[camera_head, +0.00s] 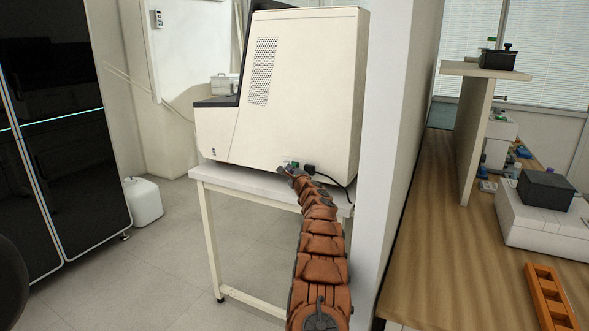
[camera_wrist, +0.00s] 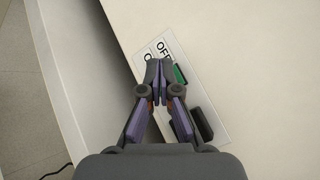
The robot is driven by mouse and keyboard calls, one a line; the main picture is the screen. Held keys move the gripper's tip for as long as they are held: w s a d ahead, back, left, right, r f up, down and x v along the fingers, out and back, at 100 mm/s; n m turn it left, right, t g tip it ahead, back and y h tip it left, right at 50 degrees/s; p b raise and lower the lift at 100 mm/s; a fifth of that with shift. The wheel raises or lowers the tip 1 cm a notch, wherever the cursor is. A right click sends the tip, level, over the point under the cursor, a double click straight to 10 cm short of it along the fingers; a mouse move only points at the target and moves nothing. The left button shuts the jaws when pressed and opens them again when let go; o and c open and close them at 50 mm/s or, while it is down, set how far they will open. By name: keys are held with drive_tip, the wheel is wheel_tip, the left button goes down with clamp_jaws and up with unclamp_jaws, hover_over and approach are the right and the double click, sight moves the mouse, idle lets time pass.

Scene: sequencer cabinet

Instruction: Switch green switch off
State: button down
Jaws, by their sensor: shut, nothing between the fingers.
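The green switch (camera_wrist: 180,74) sits on a pale label plate on the cream machine's side, just right of my gripper's fingertips in the wrist view. In the head view the green switch (camera_head: 295,164) is a small patch low on the machine (camera_head: 300,100). My gripper (camera_wrist: 154,64) is shut and empty, its tips over the plate beside the switch. I cannot tell whether they touch it. The fingers partly hide the plate and its printed letters, of which "OFF" shows. In the head view my gripper (camera_head: 286,172) is at the machine's lower edge.
A black plug (camera_head: 309,169) with a cable is right of the switch. The machine stands on a white table (camera_head: 245,180). A white wall end (camera_head: 395,130) rises close on the right, with a wooden bench (camera_head: 440,240) beyond. Open floor lies left.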

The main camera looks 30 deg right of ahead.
drive_tip(key=shift+a+f+b, duration=0.1)
drive_tip(key=shift+b, duration=0.3)
drive_tip(key=a+b, duration=0.1)
drive_tip(key=b, duration=0.1)
drive_tip(key=s+a+b, duration=0.1)
drive_tip(key=b, duration=0.1)
drive_tip(key=shift+s+f+b, duration=0.1)
drive_tip(key=shift+f+b, duration=0.2)
drive_tip(key=shift+b, duration=0.1)
drive_tip(key=s+a+b, duration=0.1)
drive_tip(key=a+b, duration=0.1)
drive_tip(key=b, duration=0.2)
drive_tip(key=shift+s+b, duration=0.2)
drive_tip(key=shift+b, duration=0.15)
drive_tip(key=shift+r, duration=0.1)
